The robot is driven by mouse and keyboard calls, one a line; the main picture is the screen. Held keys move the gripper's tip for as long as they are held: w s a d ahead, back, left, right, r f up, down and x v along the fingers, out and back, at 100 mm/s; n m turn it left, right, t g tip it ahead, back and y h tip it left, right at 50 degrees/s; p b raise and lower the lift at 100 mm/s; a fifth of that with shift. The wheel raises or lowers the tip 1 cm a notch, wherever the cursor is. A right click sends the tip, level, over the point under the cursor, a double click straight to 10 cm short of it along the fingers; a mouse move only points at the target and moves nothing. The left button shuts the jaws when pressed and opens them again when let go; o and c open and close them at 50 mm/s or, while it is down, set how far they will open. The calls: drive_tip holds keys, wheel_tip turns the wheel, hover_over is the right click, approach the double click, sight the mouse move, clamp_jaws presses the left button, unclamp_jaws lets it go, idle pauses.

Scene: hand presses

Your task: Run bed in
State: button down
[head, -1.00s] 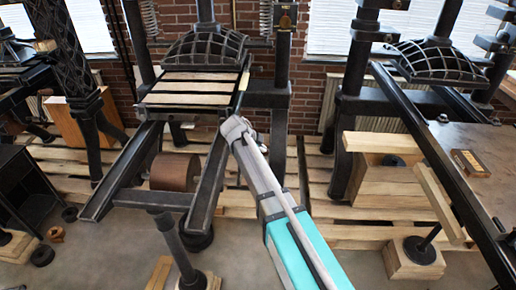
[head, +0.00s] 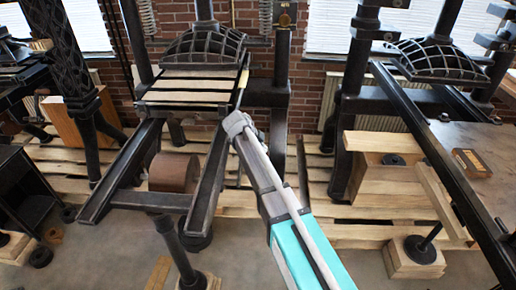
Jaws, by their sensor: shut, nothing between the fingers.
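The press bed (head: 186,90) is a dark frame with pale wooden slats. It sits at the back of its two dark rails (head: 121,172), under the black ribbed platen (head: 203,46). My arm reaches in from the lower right, and its grey end stands beside the right rail. My gripper (head: 240,84) is at the bed's right edge, mostly hidden behind my own arm. Its fingers are too small to make out clearly; no object shows in them. I cannot tell whether it touches the bed.
A brown roller (head: 174,172) lies between the rails. A second press with long dark rails (head: 441,160) stands at right beside a wooden block (head: 385,180). A dark post (head: 178,252) rises in front. Wooden pallets cover the floor behind.

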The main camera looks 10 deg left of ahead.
drive_tip(key=shift+r, duration=0.1)
drive_tip(key=d+r+p+v, duration=0.1)
drive_tip(key=d+p+v, duration=0.1)
drive_tip(key=p+v, duration=0.9)
drive_tip(key=shift+s+a+r+p, duration=0.2)
drive_tip(key=shift+s+r+p, duration=0.15)
drive_tip(key=shift+r, duration=0.45)
drive_tip(key=shift+d, duration=0.15)
drive_tip(key=s+d+f+n+g+y, duration=0.1)
drive_tip(key=s+d+n+g+y, duration=0.1)
drive_tip(key=s+d+n, duration=0.7)
drive_tip(key=s+d+f+n+g+y, duration=0.2)
drive_tip(key=s+d+n, duration=0.7)
drive_tip(key=d, duration=0.8)
drive_tip(key=shift+s+d+f+n+y, duration=0.3)
drive_tip(key=shift+s+y, duration=0.6)
drive_tip(key=shift+s, duration=0.75)
